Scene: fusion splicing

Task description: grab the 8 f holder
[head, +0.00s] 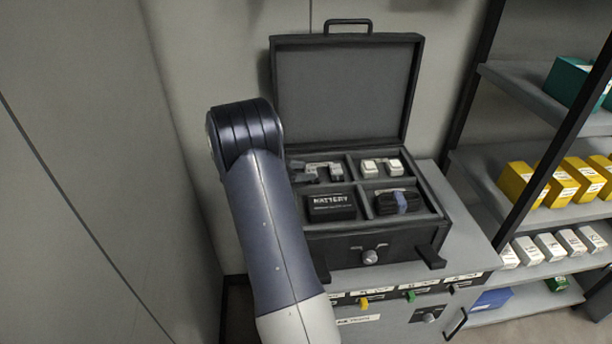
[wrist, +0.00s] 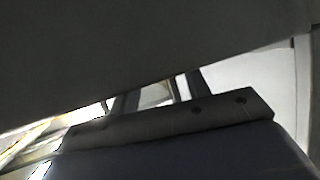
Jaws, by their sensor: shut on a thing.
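In the head view my arm rises on the left of an open black case, and its upper part hides my gripper. In the wrist view my gripper (wrist: 157,98) shows as two dark fingers beyond a dark bar with holes. A broad dark grey thing (wrist: 130,55) fills the top of that view and covers the fingertips. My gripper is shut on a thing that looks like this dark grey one. I cannot tell whether it is the 8 f holder; no label on it shows.
The open case (head: 370,240) stands on a grey cabinet (head: 455,235). Its compartments hold a battery (head: 330,207), a black-and-blue item (head: 397,202), white blocks (head: 382,167) and grey parts (head: 318,172). Shelves with yellow boxes (head: 522,185) are at right; a wall is at left.

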